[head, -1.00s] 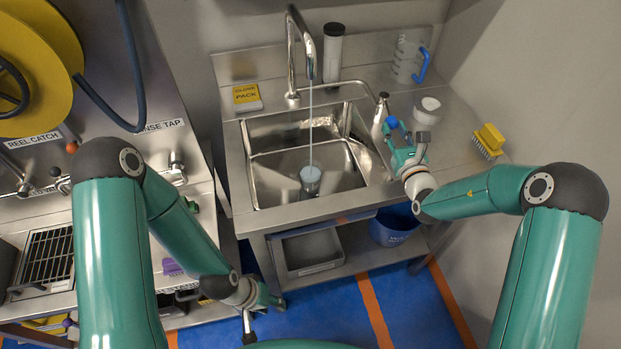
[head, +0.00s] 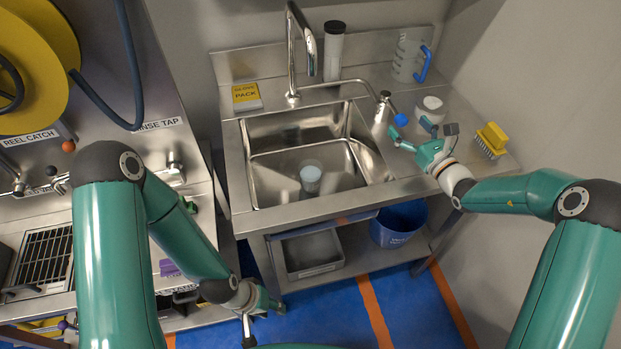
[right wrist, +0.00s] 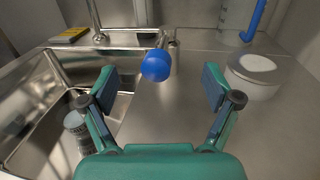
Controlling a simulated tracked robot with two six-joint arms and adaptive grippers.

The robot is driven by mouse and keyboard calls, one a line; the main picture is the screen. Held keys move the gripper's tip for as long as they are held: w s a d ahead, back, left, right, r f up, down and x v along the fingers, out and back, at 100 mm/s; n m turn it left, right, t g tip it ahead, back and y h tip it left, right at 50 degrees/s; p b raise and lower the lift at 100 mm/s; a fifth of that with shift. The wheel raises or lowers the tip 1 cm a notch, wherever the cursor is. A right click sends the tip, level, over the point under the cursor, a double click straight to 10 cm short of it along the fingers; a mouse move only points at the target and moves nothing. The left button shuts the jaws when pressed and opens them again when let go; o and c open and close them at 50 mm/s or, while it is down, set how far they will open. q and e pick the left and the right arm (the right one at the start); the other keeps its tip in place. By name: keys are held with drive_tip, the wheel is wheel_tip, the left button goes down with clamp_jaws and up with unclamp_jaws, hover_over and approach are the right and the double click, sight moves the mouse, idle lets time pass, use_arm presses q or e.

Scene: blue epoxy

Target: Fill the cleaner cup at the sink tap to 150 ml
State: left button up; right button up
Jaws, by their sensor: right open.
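The cleaner cup (head: 311,176), a clear cup with pale liquid in it, stands upright in the sink basin (head: 262,178). It also shows at the left of the right wrist view (right wrist: 76,130). The tall curved tap (head: 291,55) rises behind the basin, and no water runs from it. The blue tap knob (head: 401,120) stands on the counter right of the basin. My right gripper (head: 412,134) is open and empty; in the right wrist view the knob (right wrist: 155,66) lies ahead between its fingers, apart from them. My left gripper (head: 263,314) hangs low at the sink's front left; its jaws are unclear.
A white-topped tub (head: 430,108), a yellow brush (head: 490,139) and a blue-handled jug (head: 409,58) stand on the right counter. A dark-topped cylinder (head: 333,52) and a yellow pack (head: 246,96) stand behind the basin. A blue bucket (head: 398,225) is below.

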idle(0.3)
drive_tip(key=shift+b+v, duration=0.4)
drive_tip(key=shift+v, duration=3.15)
drive_tip(key=v, duration=1.2)
drive_tip(key=shift+f, duration=0.1)
